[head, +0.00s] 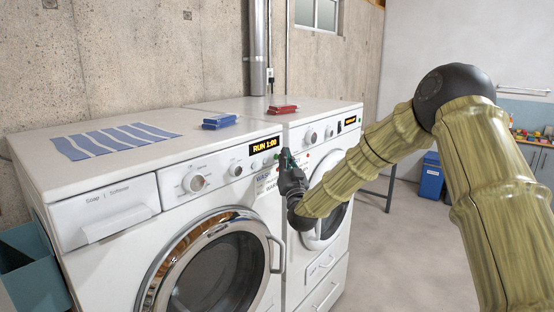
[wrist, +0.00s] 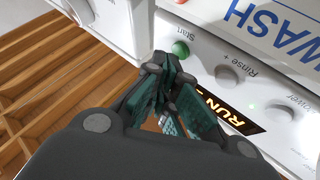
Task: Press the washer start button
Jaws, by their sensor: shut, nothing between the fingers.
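The white washer (head: 110,195) stands at the left with a round glass door. Its display (head: 265,146) reads "RUN 1:00"; part of it shows upside down in the wrist view (wrist: 232,112). The green start button (wrist: 180,48), labelled "Start", is on the washer's panel next to a "Rinse +" button (wrist: 227,77). My gripper (wrist: 162,62) is shut and empty, with its fingertips close by the green button. I cannot tell whether they touch it. In the head view my gripper (head: 284,158) is at the right end of the washer's panel.
A second white machine (head: 328,120) stands right beside the washer. A striped blue cloth (head: 115,140), a blue clip-like item (head: 219,121) and a red one (head: 283,109) lie on top. A blue-grey bin (head: 32,275) is at the left.

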